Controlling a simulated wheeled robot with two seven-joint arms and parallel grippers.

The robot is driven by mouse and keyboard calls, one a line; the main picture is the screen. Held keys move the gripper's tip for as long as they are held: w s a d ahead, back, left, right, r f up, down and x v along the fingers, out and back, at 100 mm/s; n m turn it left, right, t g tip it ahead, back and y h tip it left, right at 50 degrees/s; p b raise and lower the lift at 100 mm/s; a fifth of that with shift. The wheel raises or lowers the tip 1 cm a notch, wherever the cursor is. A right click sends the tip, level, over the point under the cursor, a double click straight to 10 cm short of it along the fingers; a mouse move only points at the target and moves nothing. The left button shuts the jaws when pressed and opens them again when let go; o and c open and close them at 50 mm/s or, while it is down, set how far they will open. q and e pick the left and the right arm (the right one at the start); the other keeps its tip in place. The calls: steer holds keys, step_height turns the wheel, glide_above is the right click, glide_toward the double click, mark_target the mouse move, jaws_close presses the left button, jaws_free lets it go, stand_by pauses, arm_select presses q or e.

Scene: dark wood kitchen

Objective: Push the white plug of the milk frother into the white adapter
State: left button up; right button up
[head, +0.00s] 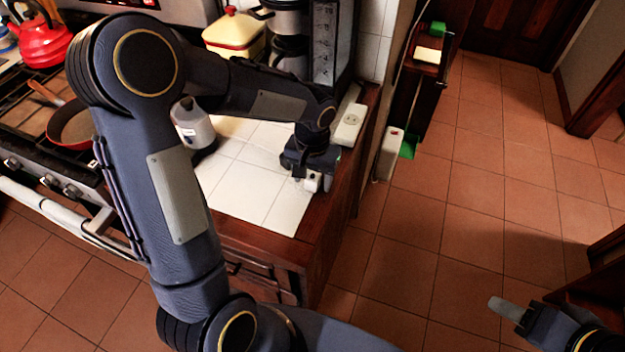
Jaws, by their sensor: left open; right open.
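My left gripper (303,183) is low over the right end of the white tiled counter, pointing down, with its jaws open. A small white plug (313,183) shows right at its fingertips; I cannot tell if the fingers touch it. The white adapter (349,125) with a round socket lies on the counter's wooden edge, behind and to the right of the gripper, apart from the plug. I cannot make out the frother or the plug's cord for certain. My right gripper (507,311) is open and empty at the lower right, over the floor, away from the counter.
A yellow and red pot (235,34) and a dark appliance (290,38) stand at the back. The stove with a pan (73,124) is at left. Open tiled floor (475,200) lies right.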

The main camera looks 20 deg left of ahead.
mark_target(313, 176)
arm_select(q)
steer(key=shift+c, duration=0.2)
steer(key=c, duration=1)
steer(key=shift+r, duration=0.2)
steer(key=shift+r, duration=0.3)
step_height(313, 176, up, 2)
steer(key=shift+r, duration=0.1)
steer(key=d+r, duration=0.3)
steer(key=d, duration=0.1)
steer(key=d+r+b, duration=0.1)
steer(key=d+r, duration=0.2)
steer(key=d, duration=0.2)
steer(key=d+r, duration=0.4)
steer(key=d, duration=0.1)
steer(key=shift+f, duration=0.1)
